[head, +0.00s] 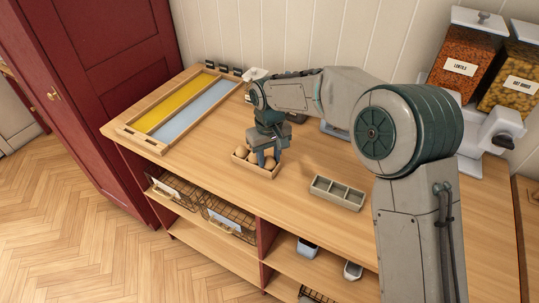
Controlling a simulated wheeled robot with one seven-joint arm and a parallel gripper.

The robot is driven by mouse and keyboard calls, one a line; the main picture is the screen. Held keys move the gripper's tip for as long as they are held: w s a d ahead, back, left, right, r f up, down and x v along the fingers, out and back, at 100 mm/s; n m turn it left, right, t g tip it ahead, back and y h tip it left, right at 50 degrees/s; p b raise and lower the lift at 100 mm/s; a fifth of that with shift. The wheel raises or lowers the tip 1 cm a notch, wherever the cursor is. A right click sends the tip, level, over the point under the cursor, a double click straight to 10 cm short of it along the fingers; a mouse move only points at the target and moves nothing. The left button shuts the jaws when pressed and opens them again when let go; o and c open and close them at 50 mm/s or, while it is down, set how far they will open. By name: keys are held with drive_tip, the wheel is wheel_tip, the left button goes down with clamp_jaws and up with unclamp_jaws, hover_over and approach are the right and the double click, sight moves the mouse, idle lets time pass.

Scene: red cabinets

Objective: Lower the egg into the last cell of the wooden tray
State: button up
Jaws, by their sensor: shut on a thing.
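My gripper (269,157) points down over the right end of a small wooden tray (262,173) on the counter. Its fingers are shut on a brown egg (271,163). The egg is low, at or just inside the tray's right end; I cannot tell whether it touches the bottom. Other brown eggs (241,152) sit in the tray to the left of the fingers. The cell under the held egg is largely hidden by the fingers and the egg.
An empty divided grey box (337,192) lies to the right, near the counter's front edge. A wooden frame with yellow and blue panels (180,106) lies at the left. Lentil (464,62) and yellow-food dispensers (513,86) stand at the back right. Bare counter surrounds the egg tray.

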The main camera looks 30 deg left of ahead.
sight(270, 157)
drive_tip(key=shift+f, duration=0.2)
drive_tip(key=o, duration=0.7)
wheel_tip(270, 157, up, 14)
drive_tip(key=shift+f+b, duration=0.1)
drive_tip(key=shift+b, duration=0.45)
